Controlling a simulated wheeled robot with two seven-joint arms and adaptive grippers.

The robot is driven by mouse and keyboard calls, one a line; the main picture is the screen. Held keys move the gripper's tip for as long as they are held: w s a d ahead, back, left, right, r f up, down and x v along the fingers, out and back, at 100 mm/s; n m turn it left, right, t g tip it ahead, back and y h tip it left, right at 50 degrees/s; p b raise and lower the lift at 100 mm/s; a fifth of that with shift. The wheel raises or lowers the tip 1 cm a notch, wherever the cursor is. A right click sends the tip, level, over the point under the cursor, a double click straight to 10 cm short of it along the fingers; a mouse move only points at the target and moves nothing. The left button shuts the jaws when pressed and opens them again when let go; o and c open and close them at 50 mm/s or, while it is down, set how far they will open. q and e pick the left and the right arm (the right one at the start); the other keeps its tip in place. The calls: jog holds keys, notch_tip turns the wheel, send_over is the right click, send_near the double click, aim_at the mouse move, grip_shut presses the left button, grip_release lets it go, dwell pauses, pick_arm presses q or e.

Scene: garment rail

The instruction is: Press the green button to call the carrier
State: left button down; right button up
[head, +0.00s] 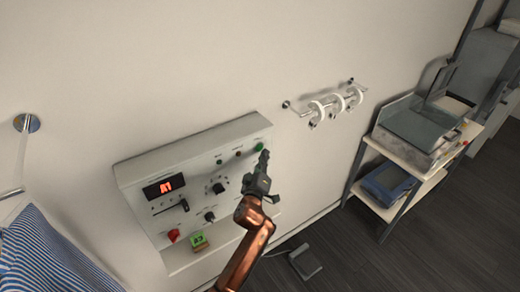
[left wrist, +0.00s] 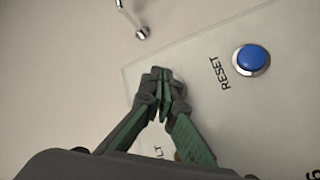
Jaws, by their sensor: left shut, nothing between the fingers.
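My right gripper is not in view.
A blue button (left wrist: 252,60) marked RESET is right of the fingers in the wrist view. A wall rail with white rings (head: 330,106) and a shelf cart (head: 405,160) are rightward.

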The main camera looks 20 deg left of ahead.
pick_arm(q)
jog(key=shift+w+a, duration=0.1)
jog(key=shift+a, duration=0.05)
jog(key=shift+w+a, duration=0.15)
jog(key=shift+a, duration=0.05)
dwell(0.3)
